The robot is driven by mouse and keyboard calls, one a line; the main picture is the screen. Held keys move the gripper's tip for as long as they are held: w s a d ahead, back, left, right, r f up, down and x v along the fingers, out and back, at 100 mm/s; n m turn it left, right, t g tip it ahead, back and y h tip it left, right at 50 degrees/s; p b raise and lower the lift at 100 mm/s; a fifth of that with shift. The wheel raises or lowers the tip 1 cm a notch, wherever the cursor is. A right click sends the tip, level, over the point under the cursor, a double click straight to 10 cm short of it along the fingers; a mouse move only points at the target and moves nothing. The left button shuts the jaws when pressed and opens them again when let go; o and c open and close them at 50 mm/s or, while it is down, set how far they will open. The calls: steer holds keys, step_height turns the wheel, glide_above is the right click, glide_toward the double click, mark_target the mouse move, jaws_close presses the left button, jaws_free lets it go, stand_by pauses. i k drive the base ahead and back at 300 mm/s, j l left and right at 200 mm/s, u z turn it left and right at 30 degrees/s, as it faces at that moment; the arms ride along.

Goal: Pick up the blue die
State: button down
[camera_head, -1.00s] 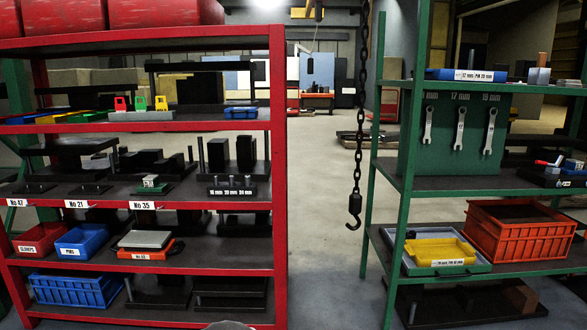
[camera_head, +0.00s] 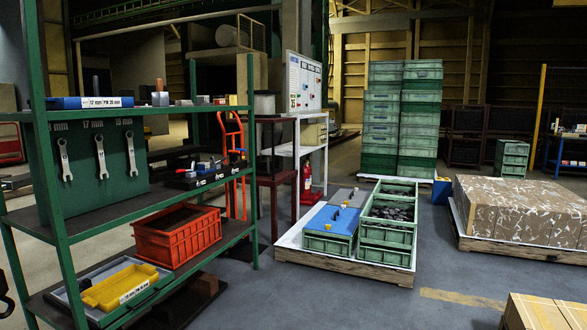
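I cannot tell for sure which thing is the blue die. A long blue block (camera_head: 68,103) with a white label lies on the top shelf of the green rack at the left. A small blue piece (camera_head: 202,167) sits among dark parts on the middle shelf. A flat blue plate (camera_head: 318,224) lies on top of a green crate on the pallet in the middle.
An orange crate (camera_head: 178,246) and a yellow tray (camera_head: 117,284) stand on the rack's lower shelf. Stacked green crates (camera_head: 398,135) stand behind the low pallet (camera_head: 342,262). A wrapped load (camera_head: 520,208) stands at right. Grey floor (camera_head: 420,285) is open in front.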

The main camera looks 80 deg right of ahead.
mark_target(204, 168)
steer(key=z, duration=1.95)
steer(key=u, duration=3.25)
steer(key=z, duration=3.25)
steer(key=i+l+u, duration=0.1)
steer(key=i+l, duration=0.2)
steer(key=i, duration=0.25)
steer(key=i+l, duration=0.35)
steer(key=i, duration=0.15)
steer(key=i+l+u, duration=0.15)
steer(key=i+l, duration=0.15)
steer(key=i, duration=0.2)
